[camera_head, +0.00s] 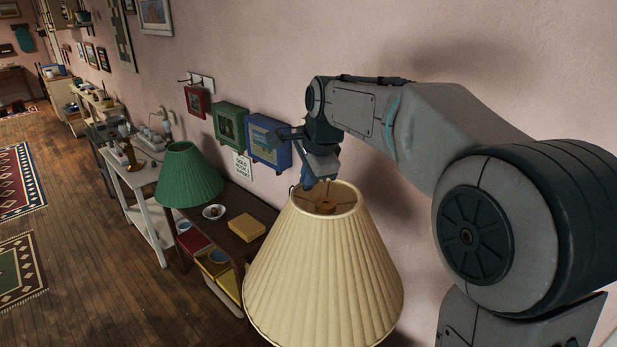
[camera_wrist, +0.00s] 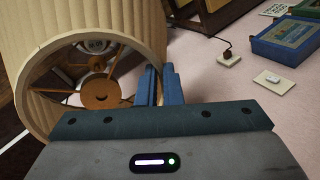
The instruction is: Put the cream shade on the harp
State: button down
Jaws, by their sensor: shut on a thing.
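The cream shade (camera_head: 325,270) is pleated and hangs upright in front of the pink wall, narrow end up. My gripper (camera_head: 308,184) is shut on its top rim, at the rim's far left side. In the wrist view my gripper's blue fingers (camera_wrist: 160,86) pinch the rim of the cream shade (camera_wrist: 130,22). Its spokes and brown centre disc (camera_wrist: 100,94), with a small hole, show inside the top opening. I cannot make out the harp for certain; the shade hides what is below it.
A green shade (camera_head: 188,176) stands at the dark table's left end. A small bowl (camera_head: 214,212) and a yellow box (camera_head: 247,227) lie on that table. A white table (camera_head: 150,178) with a brass lamp-like stand is beyond. Framed boxes (camera_head: 268,140) hang on the wall near my gripper.

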aim_at(307, 200)
dwell(0.3)
jog(key=shift+f+b, duration=2.45)
jog(key=shift+f, duration=0.35)
jog(key=shift+f+b, duration=0.9)
jog(key=shift+f, duration=0.3)
jog(key=c, duration=1.5)
grip_release()
jog(key=shift+s, duration=0.1)
jog(key=shift+r, duration=0.1)
jog(key=b+v, duration=0.1)
jog(key=v, duration=1.2)
jog(key=shift+s+r, duration=0.3)
jog(key=shift+d+f, duration=0.1)
